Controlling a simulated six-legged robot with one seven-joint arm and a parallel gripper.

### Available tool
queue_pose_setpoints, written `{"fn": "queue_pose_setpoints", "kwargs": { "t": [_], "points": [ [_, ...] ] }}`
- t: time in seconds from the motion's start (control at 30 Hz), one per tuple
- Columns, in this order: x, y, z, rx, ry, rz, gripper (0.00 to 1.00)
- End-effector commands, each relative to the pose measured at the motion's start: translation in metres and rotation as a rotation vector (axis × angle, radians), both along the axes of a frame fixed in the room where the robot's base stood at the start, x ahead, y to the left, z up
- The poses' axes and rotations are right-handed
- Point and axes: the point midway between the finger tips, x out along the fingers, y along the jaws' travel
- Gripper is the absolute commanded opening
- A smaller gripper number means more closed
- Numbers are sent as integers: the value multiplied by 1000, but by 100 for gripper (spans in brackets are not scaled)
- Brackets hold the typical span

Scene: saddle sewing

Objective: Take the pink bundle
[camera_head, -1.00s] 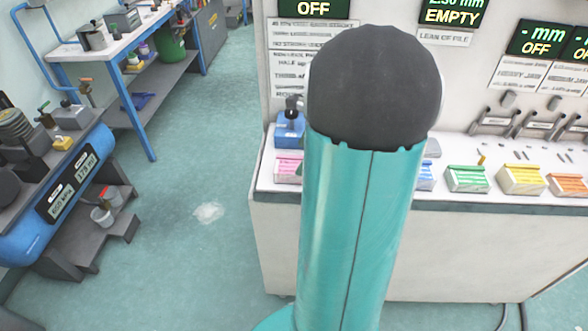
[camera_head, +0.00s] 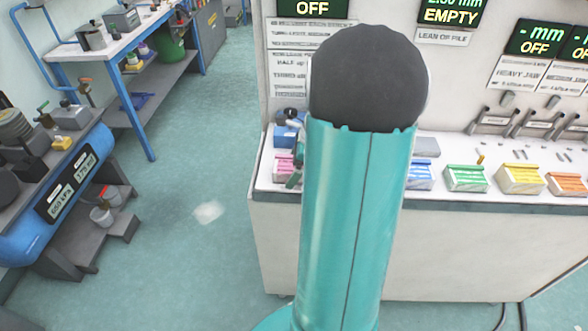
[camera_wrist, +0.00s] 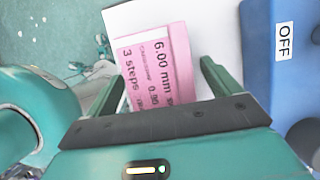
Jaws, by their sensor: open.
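The pink bundle (camera_head: 283,164) lies at the left end of the white bench top in the head view, partly hidden by my arm. In the wrist view the pink bundle (camera_wrist: 158,68) carries a printed label with "6.00 mm" and "3 steps". My gripper (camera_wrist: 157,78) is open, with one green finger to the left of the bundle and one to the right. I cannot tell whether either finger touches it. In the head view a small dark green part of my gripper shows at the bundle's right side.
A blue device (camera_wrist: 284,60) marked "OFF" stands close to the right of the bundle in the wrist view. Blue, green (camera_head: 467,178), yellow (camera_head: 520,178) and orange bundles lie along the bench (camera_head: 350,245) to the right. Open floor (camera_head: 200,245) lies to the left.

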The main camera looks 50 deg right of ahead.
Motion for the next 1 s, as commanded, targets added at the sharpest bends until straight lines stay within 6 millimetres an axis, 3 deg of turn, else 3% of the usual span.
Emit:
{"fn": "queue_pose_setpoints", "kwargs": {
  "t": [0.13, 0.17, 0.43, 0.8, 1.0],
  "points": [
    [0, 0, -2, 0, 0, 1, 89],
    [0, 0, -2, 0, 0, 0, 85],
    [0, 0, -2, 0, 0, 0, 34],
    [0, -1, 2, -1, -1, -2, 34],
    [1, 0, 29, -4, -3, 1, 34]
  ]
}}
